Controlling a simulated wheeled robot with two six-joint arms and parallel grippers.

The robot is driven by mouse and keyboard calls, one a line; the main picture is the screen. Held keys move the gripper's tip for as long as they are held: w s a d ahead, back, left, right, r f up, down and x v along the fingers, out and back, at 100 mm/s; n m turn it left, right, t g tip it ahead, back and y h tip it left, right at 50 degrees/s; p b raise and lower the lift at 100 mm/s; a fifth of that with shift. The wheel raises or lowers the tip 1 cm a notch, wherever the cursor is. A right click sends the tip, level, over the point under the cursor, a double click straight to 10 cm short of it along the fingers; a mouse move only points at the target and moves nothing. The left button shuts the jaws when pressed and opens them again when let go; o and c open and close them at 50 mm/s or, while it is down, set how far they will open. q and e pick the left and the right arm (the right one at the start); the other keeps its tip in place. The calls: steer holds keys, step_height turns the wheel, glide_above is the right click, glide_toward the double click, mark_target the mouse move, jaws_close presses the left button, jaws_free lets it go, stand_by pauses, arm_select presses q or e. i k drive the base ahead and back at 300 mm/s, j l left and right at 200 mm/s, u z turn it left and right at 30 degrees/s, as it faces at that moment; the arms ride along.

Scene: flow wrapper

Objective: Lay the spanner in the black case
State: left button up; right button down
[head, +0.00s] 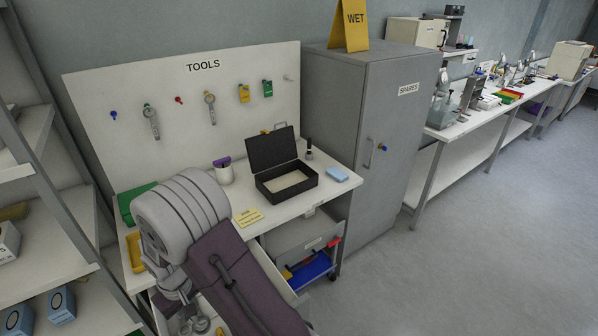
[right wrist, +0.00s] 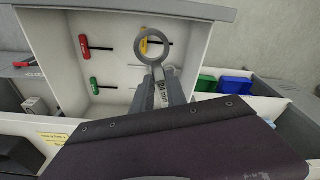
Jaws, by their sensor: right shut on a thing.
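The spanner (right wrist: 153,46) is a grey metal tool with a ring end. In the right wrist view my right gripper (right wrist: 161,88) is shut on its shaft, with the ring beyond the fingertips, above an open drawer. In the head view my right arm bends down over the front left of the bench, and its gripper (head: 186,316) is low at the bottom, partly hidden. The black case (head: 286,188) stands open on the bench with its lid raised, and its pale inside looks empty. My left gripper is not in view.
The open white drawer (right wrist: 118,62) holds red, green and yellow tools. Similar spanners hang on the tool board (head: 180,78). A grey cabinet (head: 385,130) stands right.

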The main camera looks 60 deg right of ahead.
mark_target(293, 183)
steer(key=l+z, duration=0.15)
steer(key=z, duration=0.3)
steer(key=i+l+z, duration=0.1)
steer(key=z, duration=0.4)
steer(key=i+l+z, duration=0.1)
steer(key=z, duration=0.35)
steer(key=i+l+z, duration=0.1)
steer(key=z, duration=0.4)
